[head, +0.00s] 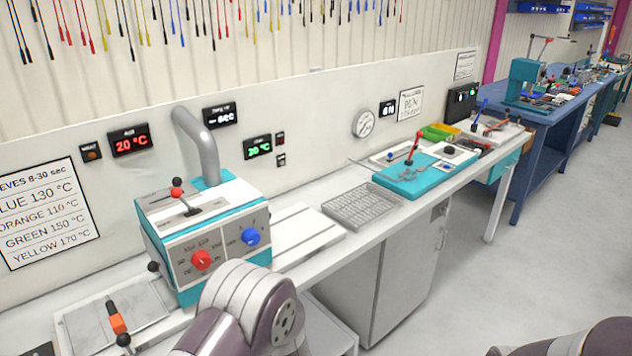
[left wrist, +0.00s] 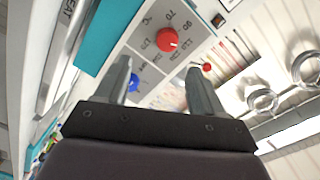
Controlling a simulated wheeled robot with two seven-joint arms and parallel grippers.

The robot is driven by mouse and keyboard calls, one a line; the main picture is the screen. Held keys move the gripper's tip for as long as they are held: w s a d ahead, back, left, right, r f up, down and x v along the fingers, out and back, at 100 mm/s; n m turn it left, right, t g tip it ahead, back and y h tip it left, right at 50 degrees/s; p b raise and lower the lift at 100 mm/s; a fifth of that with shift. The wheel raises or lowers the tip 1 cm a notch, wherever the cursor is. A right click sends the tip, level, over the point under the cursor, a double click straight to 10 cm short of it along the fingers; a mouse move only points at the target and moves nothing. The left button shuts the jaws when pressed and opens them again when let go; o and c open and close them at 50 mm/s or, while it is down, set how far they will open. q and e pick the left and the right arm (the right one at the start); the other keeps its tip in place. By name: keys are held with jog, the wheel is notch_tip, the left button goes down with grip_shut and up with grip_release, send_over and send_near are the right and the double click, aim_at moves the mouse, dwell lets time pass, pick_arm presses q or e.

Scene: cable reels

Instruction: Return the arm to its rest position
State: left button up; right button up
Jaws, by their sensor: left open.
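My left arm (head: 255,310) comes up from the bottom of the head view, in front of the teal and white heating machine (head: 205,230). Its gripper is out of sight there. In the left wrist view my left gripper (left wrist: 159,68) is open, its two grey fingers apart with nothing between them. Beyond the fingers is the machine's grey panel with a red knob (left wrist: 167,39) and a blue knob (left wrist: 134,84), the blue one partly hidden by the left finger. Part of my right arm (head: 575,340) shows at the bottom right of the head view; its gripper is not seen.
A white bench (head: 350,222) runs along the wall with a metal grid tray (head: 362,205) and a teal fixture plate (head: 425,175). Cables hang above. The floor (head: 560,240) on the right is clear.

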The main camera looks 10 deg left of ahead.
pick_arm(q)
jog(key=s+d+f+n+g+h, duration=0.1)
jog(key=s+d+f+g+h, duration=0.35)
jog(key=d+f+h, duration=0.65)
jog(key=s+r+n+g+h, duration=0.1)
jog(key=s+r+g+h, duration=0.3)
jog(key=s, duration=0.7)
jog(key=s+a+r+g+y, duration=0.1)
jog(key=s+a+r, duration=0.2)
jog(key=a+r, duration=0.1)
jog(key=shift+s+r+y, duration=0.4)
jog(key=shift+r, duration=0.5)
jog(key=shift+s+g, duration=0.1)
jog(key=shift+g, duration=0.15)
